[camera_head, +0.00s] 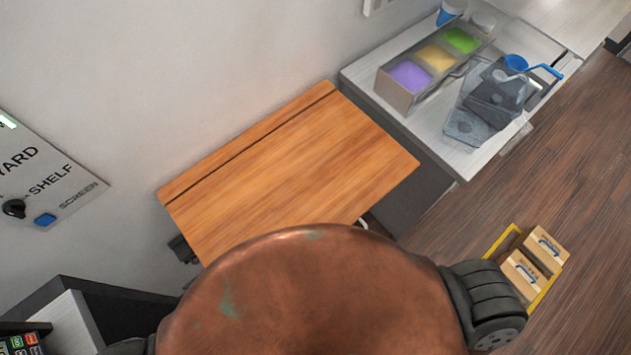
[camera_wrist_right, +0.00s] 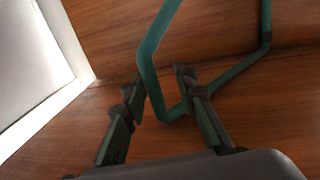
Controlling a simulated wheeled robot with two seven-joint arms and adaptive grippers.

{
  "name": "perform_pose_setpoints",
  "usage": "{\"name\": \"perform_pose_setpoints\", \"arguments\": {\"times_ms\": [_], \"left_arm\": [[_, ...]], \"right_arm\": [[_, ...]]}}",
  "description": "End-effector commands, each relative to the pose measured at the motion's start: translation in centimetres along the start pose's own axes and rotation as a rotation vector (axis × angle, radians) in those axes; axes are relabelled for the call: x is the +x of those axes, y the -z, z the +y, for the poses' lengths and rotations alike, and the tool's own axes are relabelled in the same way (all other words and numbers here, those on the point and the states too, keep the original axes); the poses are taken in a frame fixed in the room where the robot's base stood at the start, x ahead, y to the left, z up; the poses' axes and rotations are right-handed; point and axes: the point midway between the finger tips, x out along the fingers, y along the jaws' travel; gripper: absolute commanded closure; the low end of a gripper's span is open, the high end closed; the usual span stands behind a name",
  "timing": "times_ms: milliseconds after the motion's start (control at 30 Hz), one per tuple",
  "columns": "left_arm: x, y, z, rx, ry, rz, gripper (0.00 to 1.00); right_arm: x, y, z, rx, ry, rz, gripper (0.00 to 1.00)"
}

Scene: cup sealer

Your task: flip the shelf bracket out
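The wooden shelf (camera_head: 290,165) juts from the wall in the head view, and its underside is hidden there. In the right wrist view, a thin teal bar, bent into an angular loop, looks like the shelf bracket (camera_wrist_right: 148,65). My right gripper (camera_wrist_right: 158,77) shows its two dark fingers spread, with the bar's lower bend passing between or just behind the tips. Some gap shows beside the bar, and I cannot tell whether a finger touches it. A brown wooden surface lies behind the bar. My left gripper is not in view, and neither gripper can be made out in the head view.
A wall panel (camera_head: 45,180) with a knob and labels is at the left. A counter (camera_head: 365,75) with a tray of coloured compartments (camera_head: 392,92) stands beyond the shelf. A yellow-edged crate of boxes (camera_head: 533,262) is at the right. My copper body hides the lower middle.

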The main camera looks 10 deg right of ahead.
Motion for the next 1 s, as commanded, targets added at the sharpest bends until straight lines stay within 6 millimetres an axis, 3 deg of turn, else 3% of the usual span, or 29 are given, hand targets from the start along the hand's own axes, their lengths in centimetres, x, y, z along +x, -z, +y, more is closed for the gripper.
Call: {"name": "perform_pose_setpoints", "arguments": {"times_ms": [33,333,600,767,1000], "left_arm": [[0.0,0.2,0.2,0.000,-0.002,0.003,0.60],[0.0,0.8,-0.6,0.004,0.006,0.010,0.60],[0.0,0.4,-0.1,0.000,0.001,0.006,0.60],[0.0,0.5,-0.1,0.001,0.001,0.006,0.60],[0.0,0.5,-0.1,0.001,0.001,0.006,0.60]], "right_arm": [[0.2,0.2,-0.7,0.005,0.008,0.002,0.80],[-0.1,0.3,0.1,0.007,0.001,0.007,0.80],[-0.6,0.2,0.3,0.007,-0.002,0.006,0.80],[-2.9,0.0,0.4,0.007,-0.003,0.002,0.80],[-7.9,0.0,0.4,0.007,-0.002,0.003,0.80]]}}
